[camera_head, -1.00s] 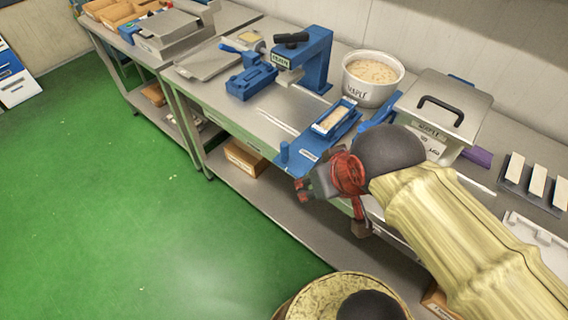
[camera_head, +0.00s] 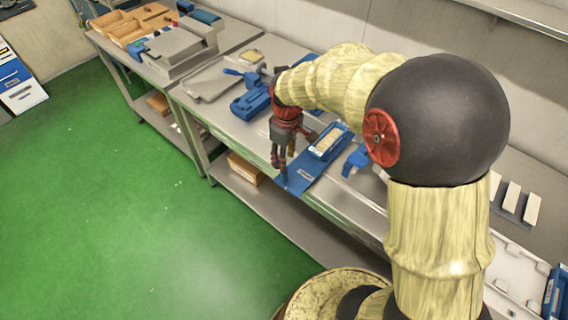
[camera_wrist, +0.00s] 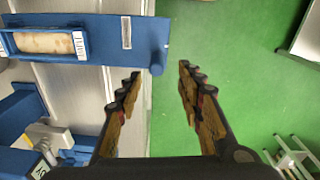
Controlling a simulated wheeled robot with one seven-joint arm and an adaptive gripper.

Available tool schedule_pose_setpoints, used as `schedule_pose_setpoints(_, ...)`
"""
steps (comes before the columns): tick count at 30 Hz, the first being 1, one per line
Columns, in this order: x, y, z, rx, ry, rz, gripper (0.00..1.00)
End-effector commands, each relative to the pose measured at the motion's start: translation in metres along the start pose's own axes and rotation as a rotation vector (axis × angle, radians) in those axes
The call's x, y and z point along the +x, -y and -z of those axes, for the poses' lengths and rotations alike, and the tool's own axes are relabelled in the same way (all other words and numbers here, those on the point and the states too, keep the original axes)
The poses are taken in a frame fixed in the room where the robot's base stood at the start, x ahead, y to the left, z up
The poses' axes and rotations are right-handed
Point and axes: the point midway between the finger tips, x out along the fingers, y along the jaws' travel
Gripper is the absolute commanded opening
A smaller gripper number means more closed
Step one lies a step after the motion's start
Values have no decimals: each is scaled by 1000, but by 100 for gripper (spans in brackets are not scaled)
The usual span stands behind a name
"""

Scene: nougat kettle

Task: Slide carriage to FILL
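The blue carriage (camera_head: 312,170) lies on the steel bench, its front end reaching past the bench's front edge. It holds a pale nougat block (camera_head: 328,140) in a blue frame. A short blue post (camera_wrist: 158,66) stands at the carriage's front end. It shows in the wrist view just beyond my fingertips. My gripper (camera_wrist: 160,80) is open, its two fingers apart with nothing between them. In the head view my gripper (camera_head: 281,160) points down close above the post. I cannot tell whether a finger touches it. The FILL marking is not readable.
A blue fixture (camera_head: 250,104) stands left on the bench (camera_head: 222,118). A blue part (camera_head: 355,160) lies right of the carriage. White bars (camera_head: 513,197) are at the far right. My arm hides the back of the bench. Open green floor lies in front.

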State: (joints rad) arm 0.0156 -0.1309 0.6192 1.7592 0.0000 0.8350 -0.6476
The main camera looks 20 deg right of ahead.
Motion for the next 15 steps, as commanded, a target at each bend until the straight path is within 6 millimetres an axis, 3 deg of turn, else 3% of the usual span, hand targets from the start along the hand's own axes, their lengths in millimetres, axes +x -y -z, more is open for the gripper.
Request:
schedule_pose_setpoints(6,29,-9,10,-83,44,36,38)
schedule_pose_setpoints(15,66,-8,8,-89,48,40,38)
